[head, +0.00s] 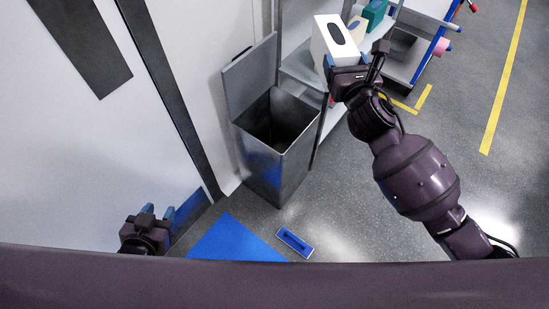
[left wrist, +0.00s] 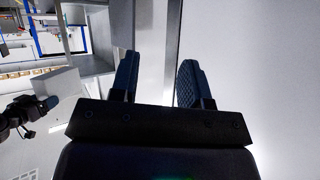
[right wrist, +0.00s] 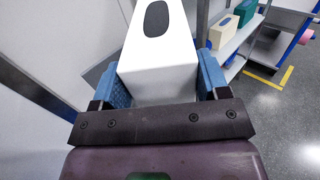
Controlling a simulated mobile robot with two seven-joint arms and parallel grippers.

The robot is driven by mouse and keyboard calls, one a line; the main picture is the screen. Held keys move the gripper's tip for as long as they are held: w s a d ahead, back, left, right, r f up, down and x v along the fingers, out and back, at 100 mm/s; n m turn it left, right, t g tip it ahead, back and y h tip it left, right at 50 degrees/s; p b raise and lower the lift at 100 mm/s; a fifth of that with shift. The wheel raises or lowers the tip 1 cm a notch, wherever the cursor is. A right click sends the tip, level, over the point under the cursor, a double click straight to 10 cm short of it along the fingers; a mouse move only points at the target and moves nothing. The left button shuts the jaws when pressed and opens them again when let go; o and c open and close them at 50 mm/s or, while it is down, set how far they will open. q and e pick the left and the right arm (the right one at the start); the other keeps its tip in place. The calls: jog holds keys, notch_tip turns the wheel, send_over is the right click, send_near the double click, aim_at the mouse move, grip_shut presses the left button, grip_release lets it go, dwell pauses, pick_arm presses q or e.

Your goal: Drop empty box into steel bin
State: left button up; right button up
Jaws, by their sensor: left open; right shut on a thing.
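The empty box (head: 331,37) is white with a dark oval opening on its top. My right gripper (head: 345,66) is shut on it and holds it up beside the shelf, above and to the right of the bin. The box fills the space between the fingers in the right wrist view (right wrist: 158,60). The steel bin (head: 264,165) stands on the floor against the wall with its lid up; its inside is dark and I see nothing in it. My left gripper (head: 158,212) is open and empty at the lower left. Its spread fingers also show in the left wrist view (left wrist: 160,80).
A shelf unit (head: 301,68) stands right behind the bin, with a beige box (head: 357,28) and a teal box (head: 375,13) on it. A blue mat (head: 235,243) and a blue tray-like piece (head: 294,242) lie on the floor. Open floor lies to the right.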

pick_arm(q)
notch_tip(320, 180, down, 15)
jog(key=s+d+m+g+b, duration=0.1)
jog(key=g+b, duration=0.1)
jog(key=b, duration=1.4)
jog(key=shift+s+d+f+m+h+b, duration=0.15)
jog(key=shift+s+d+m+h+b, duration=0.1)
jog(key=shift+s+m+h+b, duration=0.15)
pick_arm(e)
jog(key=w+a+f+n+y, duration=0.1)
jog(key=w+a+f, duration=0.2)
jog(key=f, duration=0.7)
jog(key=w+a+f+n+g+y, duration=0.1)
jog(key=w+a+f, duration=0.3)
jog(key=f, duration=0.7)
jog(key=w+a+f+y, duration=0.2)
jog(key=w+a+f, duration=0.2)
jog(key=f, duration=0.7)
jog(key=shift+w+n, duration=0.4)
jog(key=shift+w, duration=0.6)
jog(key=o, duration=1)
pick_arm(q)
jog(key=shift+w, duration=0.1)
